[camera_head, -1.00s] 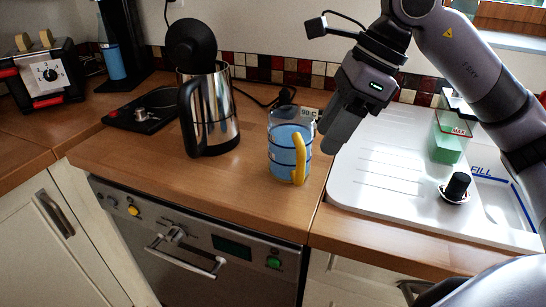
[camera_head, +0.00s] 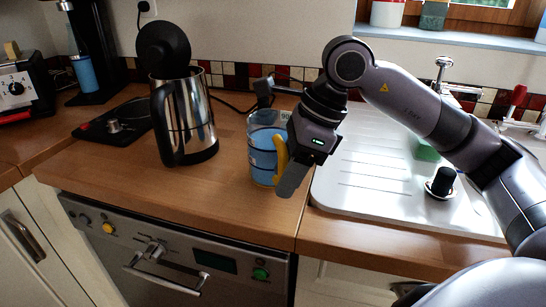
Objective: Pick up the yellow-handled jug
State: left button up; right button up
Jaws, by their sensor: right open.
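The jug (camera_head: 262,146) is clear with blue contents and a yellow handle (camera_head: 281,153). It stands upright on the wooden counter, right of the steel kettle. My right gripper (camera_head: 290,180) is at the jug's right side, its fingers pointing down and covering part of the handle. It is open. I cannot tell whether the handle lies between the fingers or whether they touch it. My left gripper is not in view.
A steel kettle (camera_head: 198,122) with its lid raised stands close left of the jug. The white sink drainboard (camera_head: 350,180) with a black knob (camera_head: 443,181) lies to the right. The wooden counter (camera_head: 225,205) in front of the jug is clear.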

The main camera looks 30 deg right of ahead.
grip_shut()
jog(key=shift+r, duration=0.1)
pick_arm(q)
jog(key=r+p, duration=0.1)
jog(key=p, duration=0.1)
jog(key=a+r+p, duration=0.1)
jog(key=p, duration=0.1)
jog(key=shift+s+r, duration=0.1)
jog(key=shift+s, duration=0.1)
pick_arm(e)
notch_tip(320, 180, up, 20)
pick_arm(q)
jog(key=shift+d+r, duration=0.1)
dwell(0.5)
